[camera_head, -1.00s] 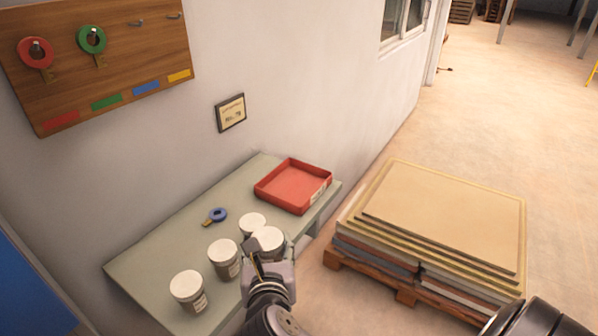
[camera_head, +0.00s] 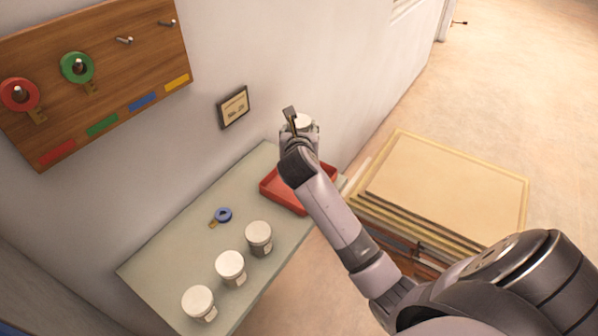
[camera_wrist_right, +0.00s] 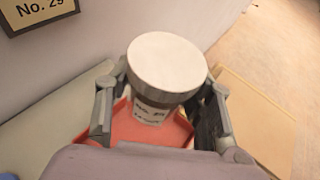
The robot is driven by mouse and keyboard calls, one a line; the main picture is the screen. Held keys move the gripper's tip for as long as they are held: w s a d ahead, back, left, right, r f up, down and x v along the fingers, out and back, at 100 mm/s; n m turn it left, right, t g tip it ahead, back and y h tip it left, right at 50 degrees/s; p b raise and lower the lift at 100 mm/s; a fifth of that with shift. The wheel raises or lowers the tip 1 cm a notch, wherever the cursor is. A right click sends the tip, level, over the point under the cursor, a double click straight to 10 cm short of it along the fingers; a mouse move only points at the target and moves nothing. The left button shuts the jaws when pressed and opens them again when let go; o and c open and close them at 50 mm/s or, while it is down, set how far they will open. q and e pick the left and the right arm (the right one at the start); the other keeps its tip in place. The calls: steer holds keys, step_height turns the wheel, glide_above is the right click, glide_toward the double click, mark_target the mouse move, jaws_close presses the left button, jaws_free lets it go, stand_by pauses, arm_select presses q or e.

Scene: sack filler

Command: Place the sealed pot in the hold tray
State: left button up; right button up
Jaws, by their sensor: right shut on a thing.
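A pot with a white lid and a label (camera_wrist_right: 166,68) is held between the fingers of my right gripper (camera_wrist_right: 160,100) in the right wrist view. In the head view my right gripper (camera_head: 299,128) holds this pot (camera_head: 304,122) above the far end of the table. The red tray (camera_head: 284,197) lies below it on the table, partly hidden by my arm. The tray also shows under the pot in the right wrist view (camera_wrist_right: 135,130). The pot looks upright and apart from the tray. My left gripper is not in view.
Three white-lidded pots (camera_head: 230,266) stand along the table (camera_head: 185,235). A blue key tag (camera_head: 222,215) lies near them. A wooden board (camera_head: 95,70) with red and green tags hangs on the wall. A pallet stack of boards (camera_head: 445,190) stands right of the table.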

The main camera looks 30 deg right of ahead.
steer(key=shift+f+b, duration=0.35)
steer(key=shift+f, duration=7.35)
steer(key=shift+f, duration=0.15)
steer(key=o, duration=1.2)
steer(key=shift+c, duration=0.2)
steer(key=shift+s+a+r, duration=0.15)
steer(key=shift+s+r, duration=0.05)
steer(key=v, duration=1.1)
steer(key=shift+s+a+r+b, duration=0.1)
steer(key=shift+s+r+b, duration=0.1)
steer(key=shift+b, duration=0.1)
